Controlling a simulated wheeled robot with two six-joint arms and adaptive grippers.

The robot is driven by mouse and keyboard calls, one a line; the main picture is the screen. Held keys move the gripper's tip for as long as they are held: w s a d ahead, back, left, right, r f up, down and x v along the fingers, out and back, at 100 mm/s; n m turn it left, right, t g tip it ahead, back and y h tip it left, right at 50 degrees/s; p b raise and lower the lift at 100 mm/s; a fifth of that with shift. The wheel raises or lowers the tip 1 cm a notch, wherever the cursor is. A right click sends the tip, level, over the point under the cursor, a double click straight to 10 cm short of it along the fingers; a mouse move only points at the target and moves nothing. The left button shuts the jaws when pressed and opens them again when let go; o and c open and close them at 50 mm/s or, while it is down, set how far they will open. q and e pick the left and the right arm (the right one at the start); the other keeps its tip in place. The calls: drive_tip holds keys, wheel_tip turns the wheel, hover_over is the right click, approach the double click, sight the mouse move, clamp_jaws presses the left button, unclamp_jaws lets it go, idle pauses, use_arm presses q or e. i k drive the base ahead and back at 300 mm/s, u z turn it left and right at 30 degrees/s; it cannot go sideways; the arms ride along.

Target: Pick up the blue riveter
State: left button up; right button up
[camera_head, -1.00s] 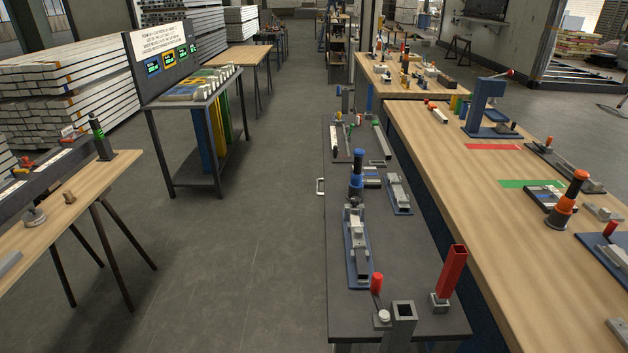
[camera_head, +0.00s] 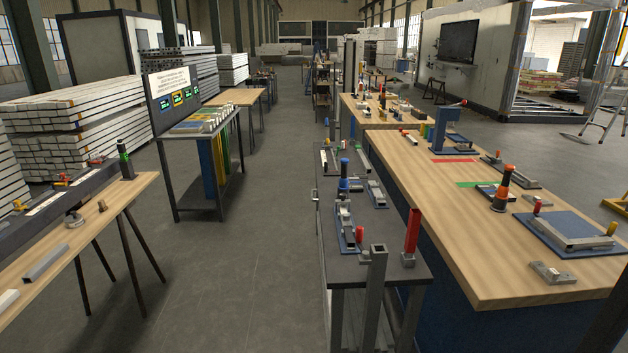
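The blue riveter (camera_head: 344,178), with a blue top and sleeve and a dark middle, stands upright at the far end of a blue-based fixture on the dark grey narrow table (camera_head: 385,232). Its lower end is partly hidden by the fixture's grey metal parts, so I cannot tell what it rests on. Neither of my grippers is in view, and nothing is touching the riveter.
An orange riveter (camera_head: 502,188) stands on the wooden workbench (camera_head: 470,255) to the right. A red tube (camera_head: 412,233) and a grey square post (camera_head: 376,290) rise at the grey table's near end. The left-centre floor is clear.

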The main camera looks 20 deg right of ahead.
sight(343, 186)
drive_tip(key=u, duration=0.15)
drive_tip(key=i, duration=1.65)
drive_tip(key=z, duration=0.3)
drive_tip(key=i, duration=1.1)
drive_tip(key=z, duration=1.45)
drive_tip(key=i, duration=0.9)
drive_tip(key=z, duration=0.85)
